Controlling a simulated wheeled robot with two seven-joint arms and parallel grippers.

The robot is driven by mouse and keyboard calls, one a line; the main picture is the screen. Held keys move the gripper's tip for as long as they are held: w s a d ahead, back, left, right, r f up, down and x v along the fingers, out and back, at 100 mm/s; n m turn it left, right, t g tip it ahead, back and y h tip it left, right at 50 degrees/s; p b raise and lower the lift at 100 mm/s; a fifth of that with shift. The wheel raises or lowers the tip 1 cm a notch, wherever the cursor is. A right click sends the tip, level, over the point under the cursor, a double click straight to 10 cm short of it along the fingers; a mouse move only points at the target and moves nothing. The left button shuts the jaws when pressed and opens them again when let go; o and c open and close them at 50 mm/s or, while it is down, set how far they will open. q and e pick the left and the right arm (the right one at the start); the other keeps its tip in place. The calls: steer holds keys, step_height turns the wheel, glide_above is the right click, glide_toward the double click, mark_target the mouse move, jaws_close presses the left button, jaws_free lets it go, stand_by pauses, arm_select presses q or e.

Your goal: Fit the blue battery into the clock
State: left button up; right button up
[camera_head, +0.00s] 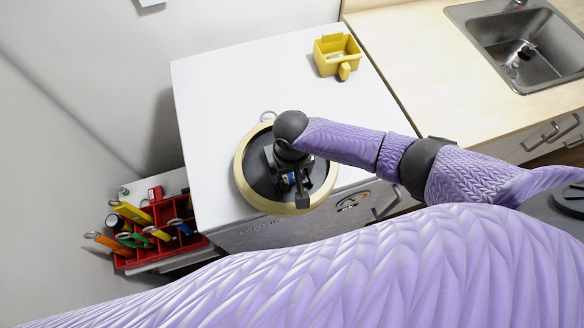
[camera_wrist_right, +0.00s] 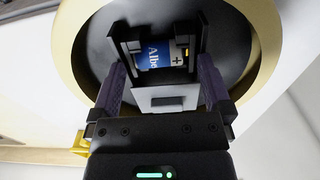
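The round clock (camera_head: 243,189) lies on the white cabinet top, a cream rim around a dark face or back. It also shows in the right wrist view (camera_wrist_right: 263,45), behind the gripper. My right gripper (camera_head: 290,180) points down over it. In the right wrist view the blue battery (camera_wrist_right: 156,53) lies crosswise between the black fingertips (camera_wrist_right: 160,50), its plus end to the right. The fingers appear shut on it. The battery also shows as a small blue patch in the head view (camera_head: 289,178). The clock's battery slot cannot be made out. My left gripper is out of view.
A yellow bin (camera_head: 337,55) stands at the back of the white cabinet top (camera_head: 222,85). A red tool holder (camera_head: 125,264) with several tools stands lower left. A wooden counter (camera_head: 420,60) with a sink (camera_head: 520,45) is at right. The cabinet top left of the bin is clear.

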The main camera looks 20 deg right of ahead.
mark_target(292, 176)
step_height(292, 176, up, 10)
steer(key=p, duration=0.2)
steer(key=shift+p, duration=0.4)
